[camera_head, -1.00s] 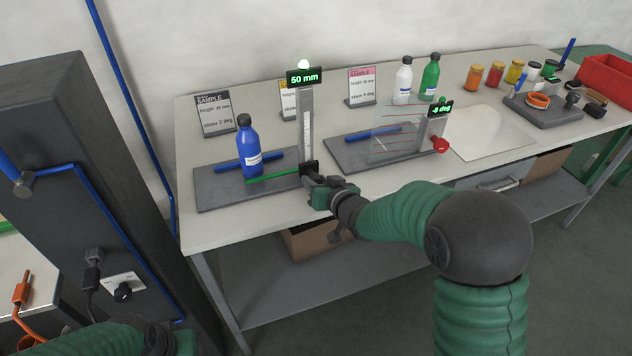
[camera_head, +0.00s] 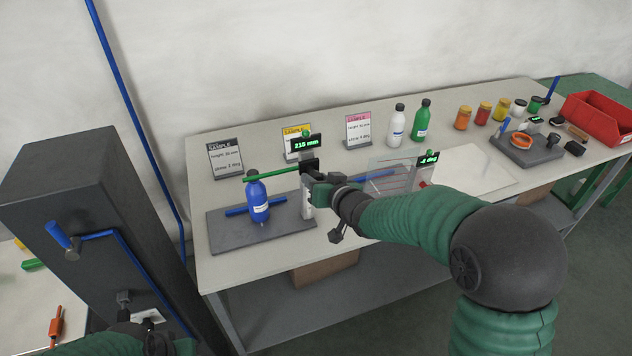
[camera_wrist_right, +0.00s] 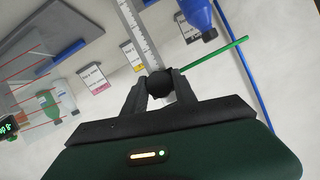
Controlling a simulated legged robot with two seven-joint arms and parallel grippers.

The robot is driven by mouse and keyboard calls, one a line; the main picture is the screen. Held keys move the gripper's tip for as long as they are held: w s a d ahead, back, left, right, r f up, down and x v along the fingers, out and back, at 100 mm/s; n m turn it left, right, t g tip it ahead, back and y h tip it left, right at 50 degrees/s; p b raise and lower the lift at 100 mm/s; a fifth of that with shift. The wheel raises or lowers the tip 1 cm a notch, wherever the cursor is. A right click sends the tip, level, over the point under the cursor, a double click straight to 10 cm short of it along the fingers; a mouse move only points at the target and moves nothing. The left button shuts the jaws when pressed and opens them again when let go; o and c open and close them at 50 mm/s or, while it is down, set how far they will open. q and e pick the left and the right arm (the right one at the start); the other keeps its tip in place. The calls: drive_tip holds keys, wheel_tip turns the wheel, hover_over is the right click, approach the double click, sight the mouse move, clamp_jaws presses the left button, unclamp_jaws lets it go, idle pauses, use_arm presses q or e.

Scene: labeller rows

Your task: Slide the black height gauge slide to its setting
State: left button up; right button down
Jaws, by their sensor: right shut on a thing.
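The black height gauge slide (camera_head: 308,166) is high on the upright scale (camera_head: 307,205), close under the display (camera_head: 305,144), which reads 215 mm. The slide's green pointer bar (camera_head: 272,173) reaches left, at about the height of the blue bottle's cap. My right gripper (camera_head: 318,178) is shut on the slide's knob. In the right wrist view the round black knob (camera_wrist_right: 160,82) sits between the fingertips, in front of the scale (camera_wrist_right: 131,38). My left arm shows at the bottom left edge; its gripper's jaws cannot be made out.
A blue bottle (camera_head: 257,200) stands on the gauge's grey base (camera_head: 232,236), left of the scale. Three sample cards, including a black-topped one (camera_head: 226,158), stand behind. A second fixture with a clear plate (camera_head: 385,166), white and green bottles, jars and a red bin (camera_head: 598,114) are to the right.

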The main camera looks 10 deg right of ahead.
drive_tip(key=shift+w+r, duration=0.1)
drive_tip(key=shift+r, duration=0.3)
drive_tip(key=c, duration=1.4)
unclamp_jaws()
drive_tip(key=o, duration=0.4)
drive_tip(key=shift+f, duration=0.1)
drive_tip(key=p+v, duration=0.2)
drive_tip(key=v, duration=1.5)
drive_tip(key=shift+f, duration=0.25)
